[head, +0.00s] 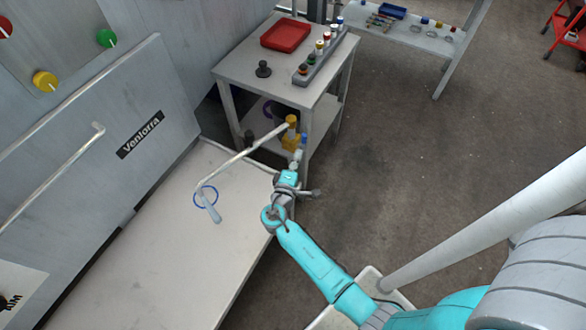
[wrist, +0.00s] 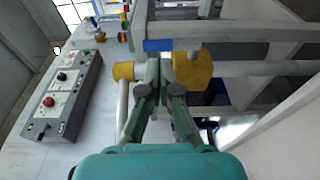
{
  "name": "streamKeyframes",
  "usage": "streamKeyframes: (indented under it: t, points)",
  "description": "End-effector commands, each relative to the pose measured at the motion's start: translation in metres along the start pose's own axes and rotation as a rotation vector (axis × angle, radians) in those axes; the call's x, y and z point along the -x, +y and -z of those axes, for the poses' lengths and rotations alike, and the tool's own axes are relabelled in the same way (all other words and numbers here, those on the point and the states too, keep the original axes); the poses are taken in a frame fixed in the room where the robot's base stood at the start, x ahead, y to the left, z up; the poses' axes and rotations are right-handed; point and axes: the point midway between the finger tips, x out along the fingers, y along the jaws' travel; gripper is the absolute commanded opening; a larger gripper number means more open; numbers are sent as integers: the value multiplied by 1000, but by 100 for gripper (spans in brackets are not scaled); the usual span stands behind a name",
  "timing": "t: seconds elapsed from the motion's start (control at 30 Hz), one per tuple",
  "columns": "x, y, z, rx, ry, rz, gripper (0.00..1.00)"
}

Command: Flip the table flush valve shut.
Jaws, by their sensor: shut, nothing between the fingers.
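The flush valve has a yellow body (head: 291,141) with a yellow cap above it, at the end of a thin pale pipe over the grey table (head: 160,250). In the wrist view the yellow body (wrist: 192,70) is just right of my fingertips. A small blue part, seemingly the valve handle (wrist: 157,45), shows just beyond the fingertips; contact cannot be told. My gripper (head: 299,156) is shut and empty, close to the valve's lower right side. It also shows in the wrist view (wrist: 166,66), with its fingertips together and partly hiding the valve.
A control box (wrist: 65,95) with a red button is at left in the wrist view. Open floor (head: 400,150) lies to the right.

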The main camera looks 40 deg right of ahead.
Motion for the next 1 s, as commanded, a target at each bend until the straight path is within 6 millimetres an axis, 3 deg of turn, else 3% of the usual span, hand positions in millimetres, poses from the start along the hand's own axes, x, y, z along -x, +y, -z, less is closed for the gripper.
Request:
streamKeyframes:
  t: [0.1, 0.3, 1.0]
  points:
    - [-20, 0, -1, -1, -3, -1, 0]
    - [-39, 0, 0, -1, -1, -1, 0]
    - [-45, 2, 0, -7, 0, 28, 0]
